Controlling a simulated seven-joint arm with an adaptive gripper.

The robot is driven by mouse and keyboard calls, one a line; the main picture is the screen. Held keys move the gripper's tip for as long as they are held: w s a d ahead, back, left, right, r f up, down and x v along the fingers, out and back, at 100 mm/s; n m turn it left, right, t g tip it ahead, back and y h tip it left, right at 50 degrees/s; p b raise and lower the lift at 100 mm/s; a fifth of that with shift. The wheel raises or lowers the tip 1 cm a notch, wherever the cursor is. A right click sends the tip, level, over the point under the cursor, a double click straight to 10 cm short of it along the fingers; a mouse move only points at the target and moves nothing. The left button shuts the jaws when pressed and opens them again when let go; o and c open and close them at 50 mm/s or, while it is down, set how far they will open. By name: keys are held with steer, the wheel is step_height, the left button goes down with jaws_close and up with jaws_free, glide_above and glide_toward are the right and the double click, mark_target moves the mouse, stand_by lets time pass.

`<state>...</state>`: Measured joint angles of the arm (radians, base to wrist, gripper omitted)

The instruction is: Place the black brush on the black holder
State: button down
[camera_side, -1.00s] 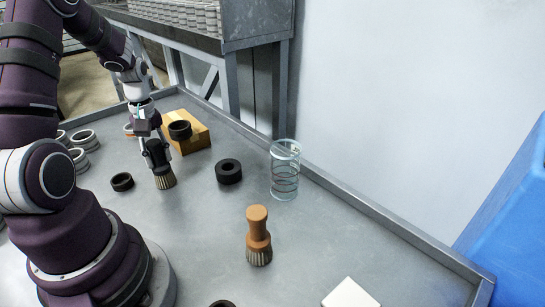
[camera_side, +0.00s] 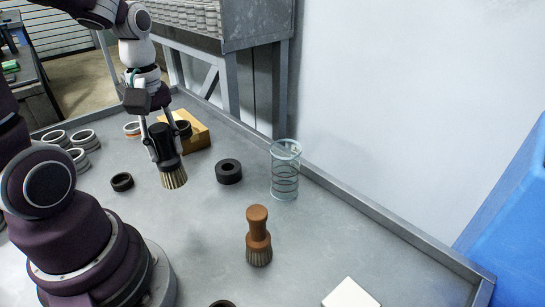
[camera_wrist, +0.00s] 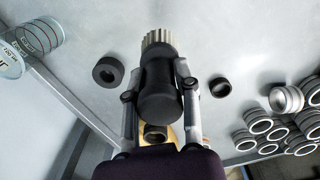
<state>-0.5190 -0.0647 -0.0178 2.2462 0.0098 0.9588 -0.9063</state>
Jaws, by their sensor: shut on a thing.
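My gripper (camera_side: 164,147) is shut on the black brush (camera_side: 168,159), with one finger on each side of its dark handle. The brush hangs above the table, slightly tilted, with its pale bristles down. In the wrist view the brush (camera_wrist: 159,80) lies between the fingers of my gripper (camera_wrist: 160,92), bristles pointing to the top of the picture. A thick black ring (camera_side: 229,171), which may be the black holder, lies flat on the table to the right of the brush. It also shows in the wrist view (camera_wrist: 108,72), left of the brush, empty and apart from it.
A clear cylinder (camera_side: 285,172) and a brown brush (camera_side: 258,237) stand to the right. Metal rings (camera_side: 83,138) are at left.

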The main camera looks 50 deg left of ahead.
steer(key=s+d, duration=0.1)
steer(key=d, duration=0.2)
glide_above(228, 166)
steer(key=shift+f, duration=2.95)
steer(key=shift+f, duration=0.1)
steer(key=c, duration=0.8)
jaws_free()
